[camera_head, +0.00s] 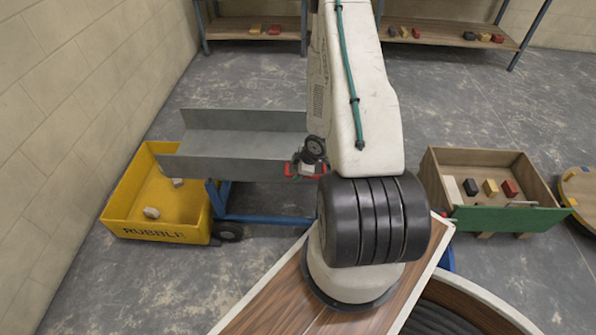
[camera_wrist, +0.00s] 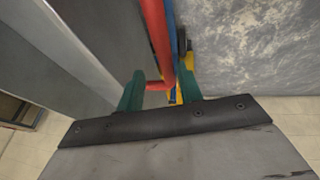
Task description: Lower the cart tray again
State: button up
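The cart tray (camera_head: 235,143) is a long grey metal trough, empty where I see it, on a blue cart frame (camera_head: 265,218). Its left end reaches over the edge of a yellow bin; its tilt is hard to judge. My gripper (camera_head: 307,168) is at the tray's right end, by a red handle (camera_head: 320,170). In the wrist view my gripper's green fingers (camera_wrist: 161,90) stand apart, with the red handle (camera_wrist: 157,40) running down between them. I see no clear grip on it. The grey tray (camera_wrist: 75,60) fills the left of that view. My arm hides the area right of the handle.
The yellow bin marked RUBBLE (camera_head: 165,232) holds a few pale lumps. A wooden box (camera_head: 480,160) with a green front holds several small blocks at right. Shelves (camera_head: 255,27) with blocks stand at the back. Grey floor (camera_head: 260,70) is open behind the tray.

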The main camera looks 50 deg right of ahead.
jog(key=v, duration=0.7)
jog(key=shift+s+r, duration=0.2)
jog(key=shift+r, duration=0.15)
